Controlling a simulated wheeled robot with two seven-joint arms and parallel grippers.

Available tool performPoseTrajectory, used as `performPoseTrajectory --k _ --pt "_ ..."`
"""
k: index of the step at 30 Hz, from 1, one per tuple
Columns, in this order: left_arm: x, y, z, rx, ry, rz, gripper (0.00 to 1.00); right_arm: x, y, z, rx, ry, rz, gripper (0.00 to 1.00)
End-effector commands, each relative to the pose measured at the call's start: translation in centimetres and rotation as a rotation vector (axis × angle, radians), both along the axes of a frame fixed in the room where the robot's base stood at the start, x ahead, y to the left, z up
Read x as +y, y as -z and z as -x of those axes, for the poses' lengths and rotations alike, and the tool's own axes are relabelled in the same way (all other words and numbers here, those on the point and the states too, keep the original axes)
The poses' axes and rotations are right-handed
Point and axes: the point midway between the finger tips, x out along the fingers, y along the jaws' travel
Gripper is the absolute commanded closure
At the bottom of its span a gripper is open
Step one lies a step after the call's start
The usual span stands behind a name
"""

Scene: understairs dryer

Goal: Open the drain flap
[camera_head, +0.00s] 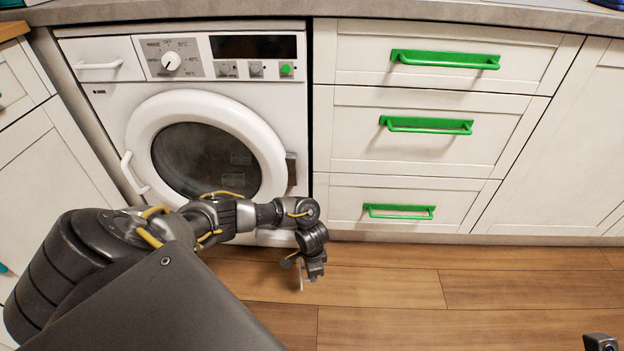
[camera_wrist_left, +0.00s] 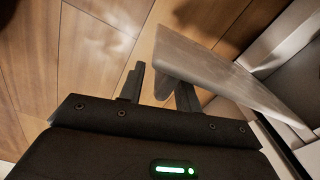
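The white front-loading machine (camera_head: 93,117) stands at the left, its round door (camera_head: 152,115) shut. Its lower front is mostly hidden behind my left arm in the head view. My left gripper (camera_head: 304,279) is low, in front of the machine's lower right corner, above the floor. In the left wrist view, a pale flat panel (camera_wrist_left: 222,72), apparently the drain flap, stands out at an angle. Its near end lies between the parted fingers of my left gripper (camera_wrist_left: 160,92); a gap shows to the left finger. Contact with the right finger cannot be told.
White drawers with green handles (camera_head: 427,125) stand to the right of the machine, all shut. White cabinets (camera_head: 566,150) flank both sides. The wooden floor (camera_head: 390,290) in front is clear. A worktop edge (camera_head: 400,10) runs above.

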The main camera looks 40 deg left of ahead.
Motion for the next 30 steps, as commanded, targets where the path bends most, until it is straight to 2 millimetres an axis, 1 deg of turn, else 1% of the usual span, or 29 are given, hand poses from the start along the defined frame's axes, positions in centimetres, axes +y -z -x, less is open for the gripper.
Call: performPoseTrajectory --k 1,3,12,13,18,20,21,30 --pt "0.0 0.64 -0.02 0.0 -0.001 0.0 0.67 0.04 0.15 0.0 -0.009 -0.001 0.0 0.64" --pt "-0.02 0.9 -0.02 -0.001 0.0 0.001 0.67 0.09 -0.04 -0.02 -0.016 -0.001 0.001 0.64" --pt "-0.03 0.94 -0.03 0.0 0.0 0.001 0.67 0.13 -0.27 -0.02 -0.02 -0.001 0.002 0.64" --pt "-0.03 0.95 -0.03 0.0 0.0 0.001 0.68 0.13 -0.27 -0.02 -0.02 -0.001 0.001 0.64" --pt "-0.03 0.94 -0.03 0.0 0.0 0.001 0.9 0.13 -0.26 -0.02 -0.02 -0.001 0.002 0.64" --pt "-0.05 0.94 -0.02 0.0 0.001 0.001 0.98 0.13 -0.26 -0.03 -0.02 -0.001 0.002 0.64" --pt "-0.07 0.95 -0.01 0.0 0.001 0.001 1.0 0.13 -0.25 -0.03 -0.02 -0.001 0.002 0.64" --pt "-0.08 0.91 0.07 0.001 -0.004 0.003 1.0 0.13 -0.4 -0.03 -0.02 -0.001 0.002 0.64"
